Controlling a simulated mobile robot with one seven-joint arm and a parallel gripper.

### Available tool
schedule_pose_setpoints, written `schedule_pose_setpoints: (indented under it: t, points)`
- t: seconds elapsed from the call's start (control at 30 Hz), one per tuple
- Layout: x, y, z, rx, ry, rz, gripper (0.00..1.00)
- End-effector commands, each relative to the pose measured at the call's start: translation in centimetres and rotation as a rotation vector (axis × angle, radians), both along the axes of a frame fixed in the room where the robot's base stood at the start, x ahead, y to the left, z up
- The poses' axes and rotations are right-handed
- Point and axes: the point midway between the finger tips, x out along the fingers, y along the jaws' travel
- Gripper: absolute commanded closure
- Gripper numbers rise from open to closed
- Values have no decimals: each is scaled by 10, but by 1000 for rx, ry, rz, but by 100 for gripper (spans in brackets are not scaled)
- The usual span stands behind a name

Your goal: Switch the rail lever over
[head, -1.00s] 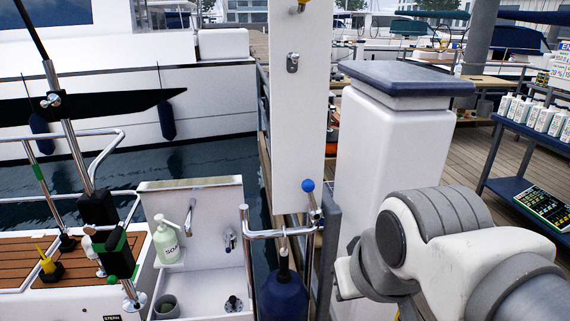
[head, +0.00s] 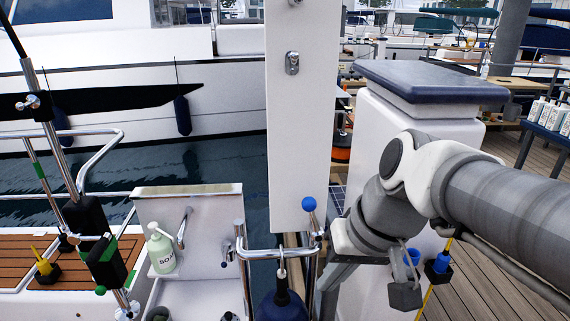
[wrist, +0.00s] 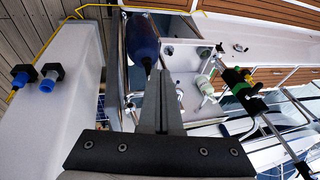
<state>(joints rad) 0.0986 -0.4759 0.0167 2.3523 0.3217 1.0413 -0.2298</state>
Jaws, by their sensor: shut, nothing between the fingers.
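The rail lever, a chrome stem with a blue ball knob (head: 309,204), stands upright at the right end of the chrome rail (head: 270,254) in the head view. I cannot make out its knob clearly in the wrist view. My gripper's two grey fingers (wrist: 160,78) are together and empty in the wrist view, pointing toward the boat's stern. In the head view my wrist is just right of the lever, and the fingertips cannot be told apart there. I see no clear contact with the lever.
A dark blue fender (head: 281,303) hangs below the rail; it also shows in the wrist view (wrist: 143,40). A white pedestal (head: 380,120) with blue plugs stands close on the right. A tall white panel (head: 297,120) rises behind the lever. A soap bottle (head: 161,250) stands left.

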Motion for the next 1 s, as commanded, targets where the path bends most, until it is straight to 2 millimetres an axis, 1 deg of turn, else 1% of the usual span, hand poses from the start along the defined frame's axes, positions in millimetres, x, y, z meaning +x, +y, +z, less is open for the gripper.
schedule_pose_setpoints:
  t: [0.03,0.13,0.17,0.23,0.37,0.4,0.53,0.6,0.7,0.8,0.9,1.0]
  points:
    - [9,6,-3,51,37,9,100]
    - [29,18,-4,174,90,31,100]
    - [37,18,-3,216,99,25,100]
    - [58,8,2,325,104,-13,100]
    - [102,-26,14,527,60,-93,100]
    - [115,-39,17,584,34,-115,100]
    - [150,-88,27,736,-72,-184,100]
    - [162,-113,30,790,-130,-211,100]
    - [173,-138,34,841,-195,-239,100]
    - [178,-151,36,864,-230,-250,100]
    - [182,-150,35,869,-241,-251,100]
    - [189,-140,31,871,-238,-249,100]
